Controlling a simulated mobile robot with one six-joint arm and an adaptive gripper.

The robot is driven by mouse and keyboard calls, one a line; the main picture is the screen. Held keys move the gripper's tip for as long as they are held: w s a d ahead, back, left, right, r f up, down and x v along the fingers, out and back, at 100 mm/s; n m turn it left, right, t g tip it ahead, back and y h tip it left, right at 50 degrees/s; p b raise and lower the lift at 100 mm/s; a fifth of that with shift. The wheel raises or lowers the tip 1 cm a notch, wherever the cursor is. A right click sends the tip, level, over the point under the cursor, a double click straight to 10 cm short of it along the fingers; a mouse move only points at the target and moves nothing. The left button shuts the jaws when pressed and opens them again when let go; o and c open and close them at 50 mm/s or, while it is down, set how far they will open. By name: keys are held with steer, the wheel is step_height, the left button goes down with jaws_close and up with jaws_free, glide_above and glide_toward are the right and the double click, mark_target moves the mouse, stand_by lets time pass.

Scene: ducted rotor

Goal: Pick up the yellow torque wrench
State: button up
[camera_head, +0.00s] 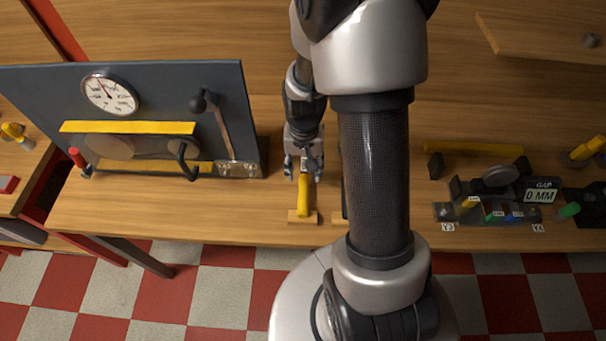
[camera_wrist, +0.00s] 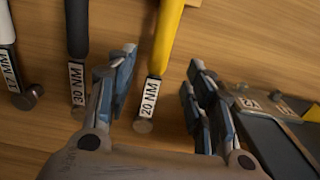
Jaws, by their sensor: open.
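The yellow torque wrench (camera_head: 303,194) lies on the wooden bench, its near end at a small wooden block. In the wrist view its yellow handle (camera_wrist: 166,38) runs to a dark shaft with a "20 NM" label and a round metal head. My gripper (camera_head: 303,172) is over the head end of the wrench. In the wrist view my gripper (camera_wrist: 160,90) is open, with one finger on each side of the labelled part. I cannot tell the height of the fingers above the bench.
A dark wrench labelled 30 NM (camera_wrist: 77,60) lies left of the left finger in the wrist view, with a white-handled one (camera_wrist: 8,60) beyond. A dark panel with a gauge (camera_head: 110,95) stands left. A "0 MM" gap fixture (camera_head: 541,195) sits right.

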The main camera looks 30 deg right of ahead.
mark_target(304, 183)
step_height(304, 183, down, 9)
steer(key=b, duration=0.3)
steer(key=shift+s, duration=0.1)
steer(key=shift+c, duration=0.3)
jaws_close()
stand_by(0.3)
